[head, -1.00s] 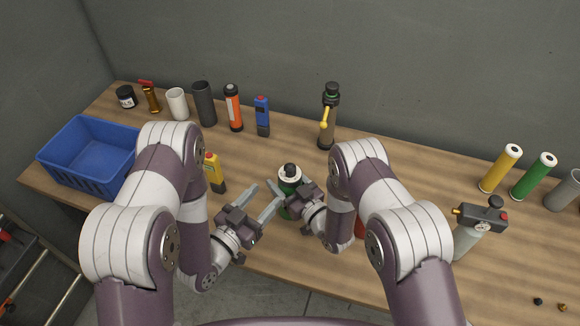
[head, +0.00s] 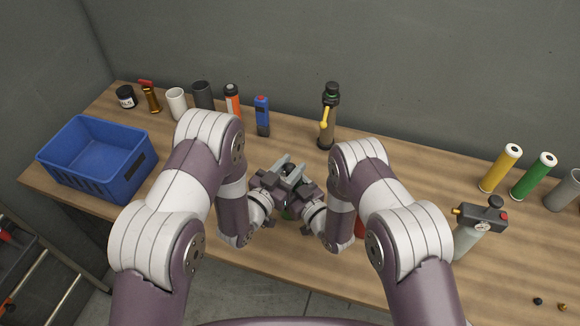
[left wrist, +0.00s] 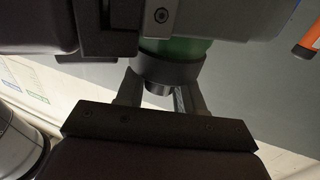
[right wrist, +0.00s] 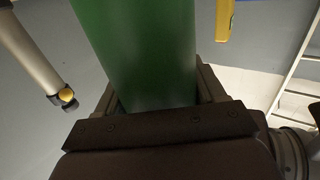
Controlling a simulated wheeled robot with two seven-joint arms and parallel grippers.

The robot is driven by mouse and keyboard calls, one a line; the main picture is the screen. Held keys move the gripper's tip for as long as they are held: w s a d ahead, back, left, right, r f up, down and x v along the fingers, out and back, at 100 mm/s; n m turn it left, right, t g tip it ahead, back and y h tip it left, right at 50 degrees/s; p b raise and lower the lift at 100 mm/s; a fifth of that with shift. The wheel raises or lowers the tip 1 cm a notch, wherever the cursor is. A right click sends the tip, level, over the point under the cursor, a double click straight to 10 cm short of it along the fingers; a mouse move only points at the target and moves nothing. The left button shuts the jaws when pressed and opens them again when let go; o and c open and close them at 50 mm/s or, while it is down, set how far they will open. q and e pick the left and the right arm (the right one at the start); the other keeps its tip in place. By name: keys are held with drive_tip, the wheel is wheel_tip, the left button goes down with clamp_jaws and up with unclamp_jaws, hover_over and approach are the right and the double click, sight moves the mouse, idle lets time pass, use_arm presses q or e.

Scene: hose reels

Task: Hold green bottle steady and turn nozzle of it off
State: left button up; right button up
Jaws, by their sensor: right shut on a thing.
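The green bottle (head: 287,214) stands at the front middle of the table, mostly hidden by my grippers in the head view. Its green body fills the middle of the right wrist view (right wrist: 140,50). My right gripper (right wrist: 157,95) is shut on the body, one finger on each side. My left gripper (head: 285,170) is at the bottle's top. In the left wrist view, the black nozzle (left wrist: 158,88) lies between its two fingers, which look apart with small gaps beside the nozzle. A green band of the bottle (left wrist: 180,48) shows beyond.
A blue crate (head: 125,190) stands at the left. A grey sprayer (head: 480,222) stands at the right. A red thing is partly hidden by my right arm.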

use_arm(q)
drive_tip(key=shift+c, duration=0.5)
drive_tip(key=shift+m+g+h, duration=0.4)
drive_tip(key=shift+g+h, duration=0.1)
drive_tip(key=shift+h, duration=0.2)
drive_tip(key=shift+m+g+h, duration=0.3)
drive_tip(key=shift+m, duration=0.1)
drive_tip(key=shift+m+g+h, duration=2)
drive_tip(key=shift+m+g, duration=0.1)
drive_tip(key=shift+g, duration=0.8)
drive_tip(key=o, duration=1)
drive_tip(key=shift+c, duration=0.2)
